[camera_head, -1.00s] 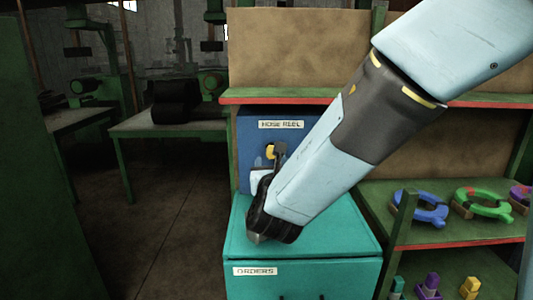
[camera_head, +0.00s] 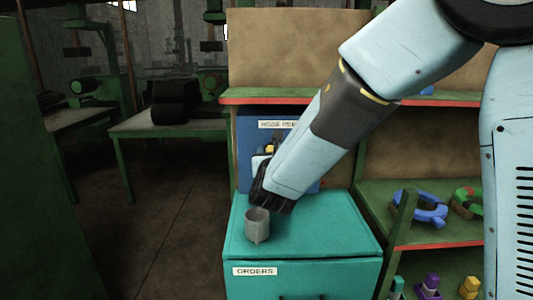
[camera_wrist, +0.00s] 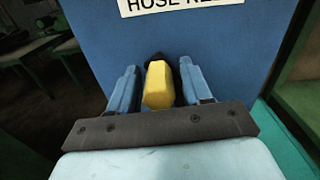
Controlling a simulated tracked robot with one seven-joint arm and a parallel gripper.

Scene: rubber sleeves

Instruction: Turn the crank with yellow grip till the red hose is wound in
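The blue hose reel box (camera_head: 246,150) stands on the teal cabinet, with its label on the front. The crank's yellow grip (camera_head: 270,149) shows in the head view just above my gripper, partly hidden by it. In the wrist view the yellow grip (camera_wrist: 159,86) sits between the two blue fingers of my gripper (camera_wrist: 160,78). The fingers are apart, with a narrow gap on each side of the grip. A dark part of the crank shows behind the grip.
A grey cup (camera_head: 257,226) stands on the teal cabinet top (camera_head: 320,228), close below my wrist. A shelf (camera_head: 440,226) with coloured rings is to the right. A red-edged shelf (camera_head: 290,96) runs above the reel box. Open floor lies left.

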